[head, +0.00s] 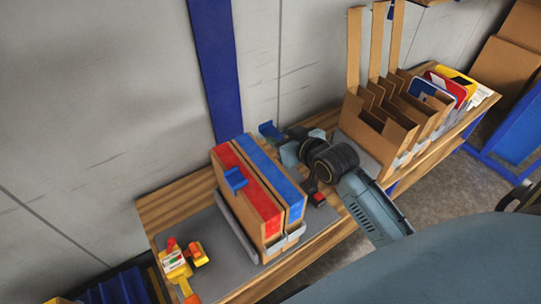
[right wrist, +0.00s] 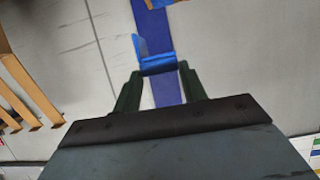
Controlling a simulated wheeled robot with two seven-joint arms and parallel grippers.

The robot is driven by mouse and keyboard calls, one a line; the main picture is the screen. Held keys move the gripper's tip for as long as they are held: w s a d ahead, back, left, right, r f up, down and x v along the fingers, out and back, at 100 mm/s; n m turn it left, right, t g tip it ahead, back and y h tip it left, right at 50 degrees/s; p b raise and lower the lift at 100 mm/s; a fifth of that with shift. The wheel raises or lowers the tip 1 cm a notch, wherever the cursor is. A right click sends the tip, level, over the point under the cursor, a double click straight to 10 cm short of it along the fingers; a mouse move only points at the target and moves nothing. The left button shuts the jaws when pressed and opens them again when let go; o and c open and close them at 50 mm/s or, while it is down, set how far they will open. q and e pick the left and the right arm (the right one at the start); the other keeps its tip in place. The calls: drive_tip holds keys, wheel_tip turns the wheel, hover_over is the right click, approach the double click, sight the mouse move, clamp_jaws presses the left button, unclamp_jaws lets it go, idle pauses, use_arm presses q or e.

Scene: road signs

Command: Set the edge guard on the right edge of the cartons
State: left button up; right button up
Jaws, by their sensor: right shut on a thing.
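Two cartons stand side by side on the bench, one with red tape (head: 247,188) and one with blue tape (head: 272,176) on top. One blue edge guard (head: 235,179) sits on the top left edge of the red-taped carton. My right gripper (head: 281,143) is shut on another blue edge guard (head: 269,131), held behind and above the far right end of the cartons, apart from them. In the right wrist view this guard (right wrist: 157,65) sits between the two dark fingertips (right wrist: 158,75). My left gripper is not in view.
A yellow and red tape dispenser (head: 180,262) lies on the bench's left end. A cardboard rack (head: 377,122) with tall uprights stands right of my gripper, with road signs (head: 452,88) beyond it. A blue post (head: 215,65) rises along the wall behind.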

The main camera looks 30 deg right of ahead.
drive_tip(key=shift+s+f, duration=0.15)
drive_tip(key=shift+f, duration=3.9)
drive_tip(key=shift+b, duration=0.3)
drive_tip(key=shift+f, duration=0.6)
drive_tip(key=o, duration=1)
drive_tip(key=shift+r, duration=0.1)
drive_tip(key=shift+r, duration=0.3)
drive_tip(key=v, duration=1.2)
drive_tip(key=shift+r, duration=0.2)
